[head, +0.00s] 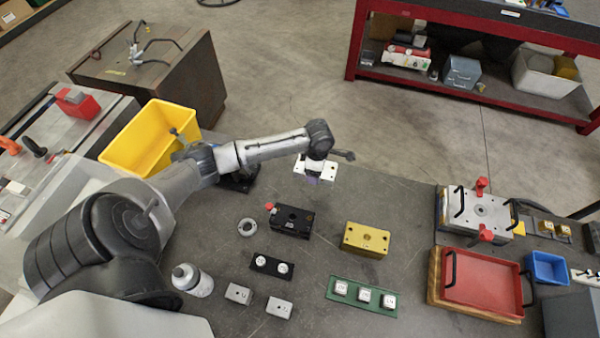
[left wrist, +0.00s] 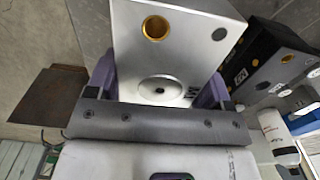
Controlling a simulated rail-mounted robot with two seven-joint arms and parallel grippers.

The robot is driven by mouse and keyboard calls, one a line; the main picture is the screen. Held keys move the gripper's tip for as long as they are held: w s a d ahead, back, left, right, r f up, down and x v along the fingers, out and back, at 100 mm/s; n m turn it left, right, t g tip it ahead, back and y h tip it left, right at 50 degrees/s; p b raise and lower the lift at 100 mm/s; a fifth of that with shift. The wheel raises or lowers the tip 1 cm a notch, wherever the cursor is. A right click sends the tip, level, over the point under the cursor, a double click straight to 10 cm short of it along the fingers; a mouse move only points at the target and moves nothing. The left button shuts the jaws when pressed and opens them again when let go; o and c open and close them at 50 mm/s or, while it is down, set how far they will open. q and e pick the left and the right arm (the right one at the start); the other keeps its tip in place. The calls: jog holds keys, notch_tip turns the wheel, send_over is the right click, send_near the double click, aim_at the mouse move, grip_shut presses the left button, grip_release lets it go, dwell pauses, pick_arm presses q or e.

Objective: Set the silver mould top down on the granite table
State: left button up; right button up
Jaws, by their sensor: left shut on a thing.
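The silver mould top (head: 328,171) is in my left gripper (head: 316,160), near the far edge of the granite table (head: 330,290). In the left wrist view the silver mould top (left wrist: 190,35) is a pale metal block with a brass-lined hole and a round recess. The purple fingers of my left gripper (left wrist: 158,88) are shut on its two sides. It looks raised above the table, but the gap beneath it cannot be judged. My right gripper is not in view.
A black mould base (head: 291,222) and a gold mould block (head: 366,239) stand nearer on the table. A red tray (head: 482,283) is at right. Bare table lies between them.

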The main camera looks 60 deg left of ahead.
pick_arm(q)
jog(key=s+a+f, duration=0.1)
jog(key=a, duration=0.1)
jog(key=a+f, duration=0.1)
jog(key=a, duration=0.1)
jog(key=s+a+f, duration=0.1)
jog(key=a+f, duration=0.1)
jog(key=shift+s+a+f, duration=0.1)
jog(key=shift+s+a, duration=0.25)
jog(key=shift+f, duration=2)
jog(key=shift+f, duration=0.1)
jog(key=o, duration=1.5)
jog(key=shift+f, duration=0.1)
notch_tip(320, 180, up, 12)
jog(key=shift+r+p, duration=0.15)
jog(key=shift+p, duration=0.2)
